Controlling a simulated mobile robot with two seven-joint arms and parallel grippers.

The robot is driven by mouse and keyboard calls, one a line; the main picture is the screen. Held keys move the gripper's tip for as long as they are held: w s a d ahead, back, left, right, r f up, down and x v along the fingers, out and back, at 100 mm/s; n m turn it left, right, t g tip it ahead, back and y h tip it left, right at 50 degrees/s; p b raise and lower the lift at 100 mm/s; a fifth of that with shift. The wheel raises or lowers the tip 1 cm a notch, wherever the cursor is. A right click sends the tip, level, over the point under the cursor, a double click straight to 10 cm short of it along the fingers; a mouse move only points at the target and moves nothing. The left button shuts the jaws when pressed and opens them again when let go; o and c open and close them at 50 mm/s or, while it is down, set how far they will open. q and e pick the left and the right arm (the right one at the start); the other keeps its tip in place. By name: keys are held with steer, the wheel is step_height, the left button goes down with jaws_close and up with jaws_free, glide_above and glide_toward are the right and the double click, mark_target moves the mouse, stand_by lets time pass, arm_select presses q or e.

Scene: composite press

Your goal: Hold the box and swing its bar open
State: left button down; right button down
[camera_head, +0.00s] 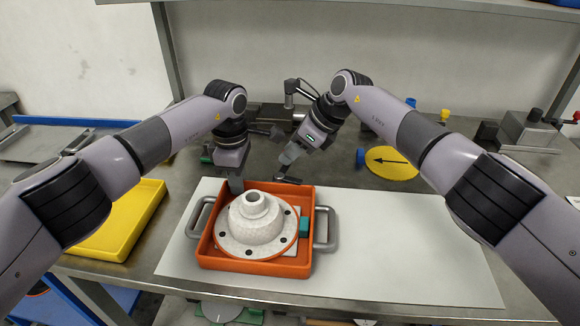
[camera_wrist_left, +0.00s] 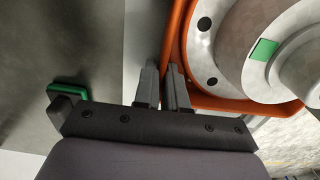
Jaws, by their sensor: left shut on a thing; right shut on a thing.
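The orange box (camera_head: 255,265) sits on the white board and has grey loop handles at its left and right sides. My left gripper (camera_head: 236,186) is shut on the box's back wall, near its back left corner. In the left wrist view the two grey fingers (camera_wrist_left: 162,88) stand on either side of the orange wall (camera_wrist_left: 171,50). My right gripper (camera_head: 283,170) is shut by the box's back right corner, at a short dark bar (camera_head: 291,181). The fingers hide part of the bar, and its exact angle cannot be told.
A white flanged part (camera_head: 251,228) with dark holes fills the box, beside a teal block (camera_head: 304,227). A yellow tray (camera_head: 118,222) stands left. A yellow disc with a black arrow (camera_head: 391,163) lies behind right. The white board (camera_head: 410,250) is clear on the right.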

steer(key=shift+a+r, duration=0.1)
steer(key=c, duration=0.9)
jaws_free()
steer(key=shift+o, duration=0.2)
steer(key=v, duration=1.2)
